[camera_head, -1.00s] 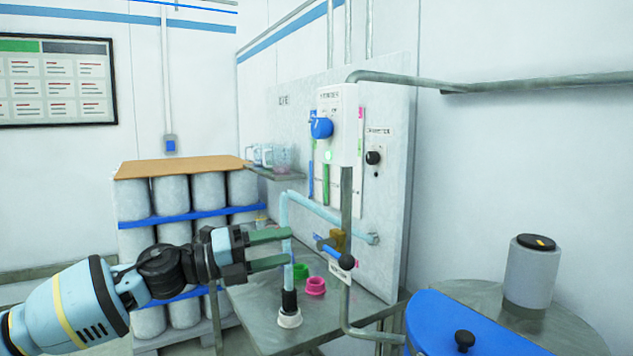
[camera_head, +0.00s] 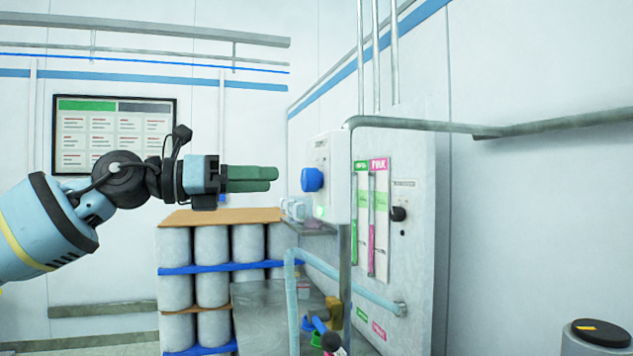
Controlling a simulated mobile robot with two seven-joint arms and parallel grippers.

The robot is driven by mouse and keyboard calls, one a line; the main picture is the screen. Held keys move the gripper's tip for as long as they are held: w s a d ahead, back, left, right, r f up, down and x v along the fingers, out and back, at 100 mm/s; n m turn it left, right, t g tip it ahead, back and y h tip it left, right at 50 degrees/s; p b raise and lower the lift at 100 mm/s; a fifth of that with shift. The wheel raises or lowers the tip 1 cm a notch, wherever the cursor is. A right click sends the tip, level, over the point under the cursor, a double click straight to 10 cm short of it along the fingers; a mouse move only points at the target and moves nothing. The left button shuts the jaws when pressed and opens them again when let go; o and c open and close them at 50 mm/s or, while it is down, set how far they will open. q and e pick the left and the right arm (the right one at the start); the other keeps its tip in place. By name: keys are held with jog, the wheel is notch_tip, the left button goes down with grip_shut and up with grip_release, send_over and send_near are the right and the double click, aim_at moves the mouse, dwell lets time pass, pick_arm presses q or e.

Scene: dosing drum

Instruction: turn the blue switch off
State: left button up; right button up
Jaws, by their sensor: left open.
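The blue switch (camera_head: 312,180) is a round blue knob on the left-facing front of a white box (camera_head: 338,170) fixed to the grey panel. My left gripper (camera_head: 274,180) comes in level from the left, its green fingers pointing at the knob. The fingers are open, seen nearly edge-on, with nothing seen between them. In the picture a small gap separates the fingertips from the knob; the true depth is hard to tell. My right gripper is not in view.
A black knob (camera_head: 398,214) and green and pink gauge strips are on the grey panel (camera_head: 418,270). A pipe (camera_head: 440,126) runs right from above the white box. Grey drums (camera_head: 212,250) are stacked below my left arm. A lidded container (camera_head: 592,340) stands at lower right.

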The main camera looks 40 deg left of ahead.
aim_at(303, 180)
pick_arm(q)
jog(key=shift+p+x, duration=0.85)
jog(key=shift+x, duration=0.2)
jog(key=shift+w+d, duration=0.15)
jog(key=shift+w, duration=0.25)
jog(key=shift+x, duration=1.05)
jog(key=shift+w+d+f, duration=0.1)
jog(key=shift+w+d, duration=0.1)
jog(key=shift+w, duration=0.25)
jog(key=shift+w+d, duration=0.35)
jog(key=shift+w, duration=0.3)
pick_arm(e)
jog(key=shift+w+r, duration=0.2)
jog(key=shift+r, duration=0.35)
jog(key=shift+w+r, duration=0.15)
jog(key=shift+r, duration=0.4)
pick_arm(q)
jog(key=shift+c, duration=0.3)
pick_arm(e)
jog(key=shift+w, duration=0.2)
